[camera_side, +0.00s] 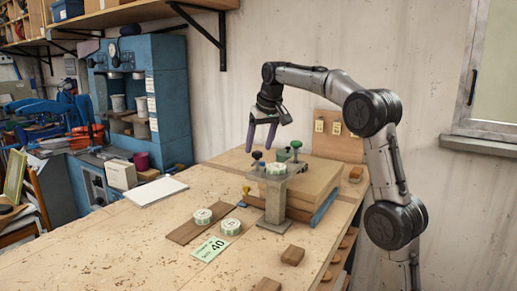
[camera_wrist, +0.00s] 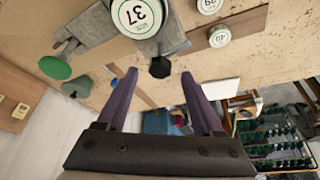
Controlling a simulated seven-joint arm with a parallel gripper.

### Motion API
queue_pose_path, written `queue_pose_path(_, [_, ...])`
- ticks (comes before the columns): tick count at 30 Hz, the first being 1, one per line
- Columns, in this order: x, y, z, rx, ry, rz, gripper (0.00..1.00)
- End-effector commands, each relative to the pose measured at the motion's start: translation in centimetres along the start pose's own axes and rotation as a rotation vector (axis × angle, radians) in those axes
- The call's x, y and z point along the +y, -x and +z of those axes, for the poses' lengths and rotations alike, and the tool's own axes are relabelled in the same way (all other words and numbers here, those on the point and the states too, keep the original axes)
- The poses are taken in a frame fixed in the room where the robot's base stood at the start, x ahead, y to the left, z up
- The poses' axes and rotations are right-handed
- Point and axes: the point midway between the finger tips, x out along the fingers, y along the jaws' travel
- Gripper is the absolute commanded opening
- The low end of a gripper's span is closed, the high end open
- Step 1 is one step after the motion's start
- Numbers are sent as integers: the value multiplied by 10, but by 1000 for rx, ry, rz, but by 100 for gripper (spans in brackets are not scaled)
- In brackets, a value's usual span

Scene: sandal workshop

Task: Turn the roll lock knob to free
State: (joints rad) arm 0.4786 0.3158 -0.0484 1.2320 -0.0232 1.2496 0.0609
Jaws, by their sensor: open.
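A grey stand (camera_side: 274,206) on the workbench carries a green-and-white roll, labelled 37 in the wrist view (camera_wrist: 138,14). A dark knob (camera_side: 257,156) sits at the stand's left, and a green knob (camera_side: 296,145) stands behind to the right. In the wrist view the black knob (camera_wrist: 160,67) appears between my fingertips, and the green knob (camera_wrist: 55,67) is at left. Which knob is the roll lock is not marked. My gripper (camera_side: 259,149) is open and empty, its purple fingers pointing down above the dark knob. Contact with the knob is not visible.
Stacked boards (camera_side: 313,184) stand behind the stand. The bench's front left is clear.

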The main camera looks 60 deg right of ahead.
Motion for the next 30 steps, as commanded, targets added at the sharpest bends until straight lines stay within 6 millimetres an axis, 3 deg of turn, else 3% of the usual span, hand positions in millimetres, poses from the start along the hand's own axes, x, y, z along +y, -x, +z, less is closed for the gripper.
queue_pose_path(6, [0, -16, 0, -1, 0, 0, 68])
queue_pose_path(15, [0, -18, 0, -1, 0, 0, 68])
queue_pose_path(26, [0, -18, 0, -1, 0, 0, 4])
queue_pose_path(30, [0, -18, 0, 0, 0, 0, 0])
